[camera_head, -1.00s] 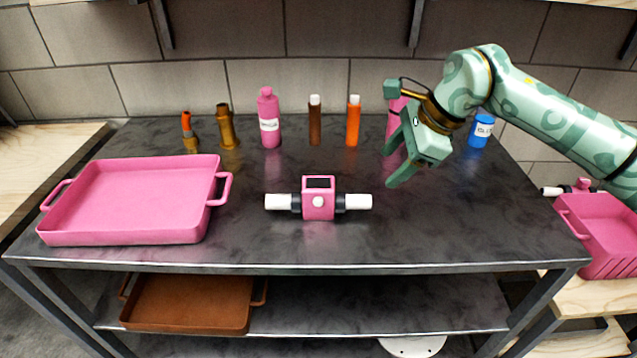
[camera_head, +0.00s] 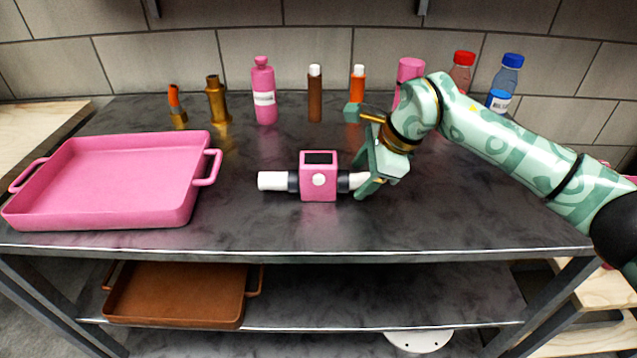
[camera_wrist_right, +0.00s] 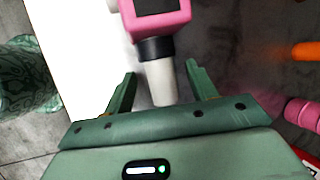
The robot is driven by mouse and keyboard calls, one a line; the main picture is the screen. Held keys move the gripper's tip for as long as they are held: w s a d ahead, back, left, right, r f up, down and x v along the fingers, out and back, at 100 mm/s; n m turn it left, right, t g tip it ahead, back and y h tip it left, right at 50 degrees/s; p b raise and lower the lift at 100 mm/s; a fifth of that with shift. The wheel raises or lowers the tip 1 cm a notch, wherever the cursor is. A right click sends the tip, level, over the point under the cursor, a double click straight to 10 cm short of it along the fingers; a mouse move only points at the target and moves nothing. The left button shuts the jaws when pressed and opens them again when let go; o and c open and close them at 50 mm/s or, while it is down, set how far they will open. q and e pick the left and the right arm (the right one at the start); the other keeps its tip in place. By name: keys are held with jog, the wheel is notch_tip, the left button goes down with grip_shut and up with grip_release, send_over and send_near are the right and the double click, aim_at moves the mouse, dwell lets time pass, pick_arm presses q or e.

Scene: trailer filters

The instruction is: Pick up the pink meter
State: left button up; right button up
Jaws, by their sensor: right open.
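The pink meter (camera_head: 319,187) has a dark display on top, a white round knob in front and a black collar with a white pipe end on each side. It lies on the dark metal table (camera_head: 330,238). My right gripper (camera_head: 362,178) is open at the meter's right end. In the right wrist view, the meter (camera_wrist_right: 160,22) is ahead and its white pipe end (camera_wrist_right: 162,84) lies between the two spread fingers of my right gripper (camera_wrist_right: 161,82), with gaps seen on both sides. My left gripper is not in view.
A pink tray (camera_head: 110,217) stands left on the table. Pink, brown and orange bottles (camera_head: 264,90) and brass fittings (camera_head: 216,98) line the back, with red-capped and blue bottles (camera_head: 506,80) at back right. A brown tray (camera_head: 180,293) sits on the lower shelf.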

jog(key=shift+x, duration=0.9)
jog(key=shift+r, duration=0.2)
jog(key=c, duration=1.2)
